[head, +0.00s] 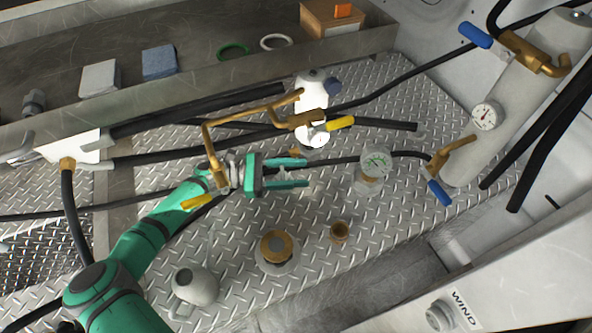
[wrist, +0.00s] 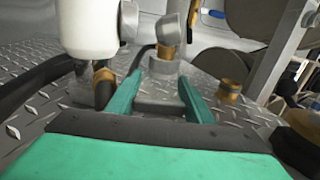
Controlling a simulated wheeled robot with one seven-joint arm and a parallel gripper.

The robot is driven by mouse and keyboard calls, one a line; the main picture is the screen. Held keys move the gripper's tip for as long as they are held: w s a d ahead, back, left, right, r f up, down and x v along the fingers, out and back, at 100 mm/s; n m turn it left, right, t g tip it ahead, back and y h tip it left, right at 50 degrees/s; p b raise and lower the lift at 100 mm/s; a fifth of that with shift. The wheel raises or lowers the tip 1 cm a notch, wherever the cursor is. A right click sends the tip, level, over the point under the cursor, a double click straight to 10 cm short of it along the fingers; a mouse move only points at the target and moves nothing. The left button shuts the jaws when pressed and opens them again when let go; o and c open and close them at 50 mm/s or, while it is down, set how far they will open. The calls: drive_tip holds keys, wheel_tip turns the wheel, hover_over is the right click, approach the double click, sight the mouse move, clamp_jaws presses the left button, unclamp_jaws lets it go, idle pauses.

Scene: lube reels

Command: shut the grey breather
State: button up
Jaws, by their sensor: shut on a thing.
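My gripper (head: 306,172) is level above the tread-plate floor, with its green fingers pointing right. In the wrist view its fingers (wrist: 160,92) are apart, closed on a small grey part (wrist: 160,107) that is mostly hidden between them. I take this part to be the grey breather, but its shape and how far it is shut cannot be told. A pale bit shows by the lower fingertip in the head view.
A white canister (head: 312,88) and brass pipes with a yellow-handled valve (head: 340,123) stand close behind my gripper. Black hoses cross behind.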

drive_tip(key=m+g, duration=0.1)
drive_tip(key=g, duration=0.1)
drive_tip(key=s+m+g+y, duration=0.1)
drive_tip(key=m+g, duration=0.1)
drive_tip(key=g, duration=0.1)
drive_tip(key=shift+a+m+g, duration=0.15)
drive_tip(key=shift+m+g, duration=0.15)
drive_tip(key=shift+s+a+m+g+y, duration=0.1)
drive_tip(key=shift+s+m+g+y, duration=0.1)
drive_tip(key=shift+m+g+y, duration=0.35)
drive_tip(key=shift+g, duration=0.45)
drive_tip(key=o, duration=0.7)
drive_tip(key=shift+o, duration=0.3)
drive_tip(key=shift+s, duration=0.1)
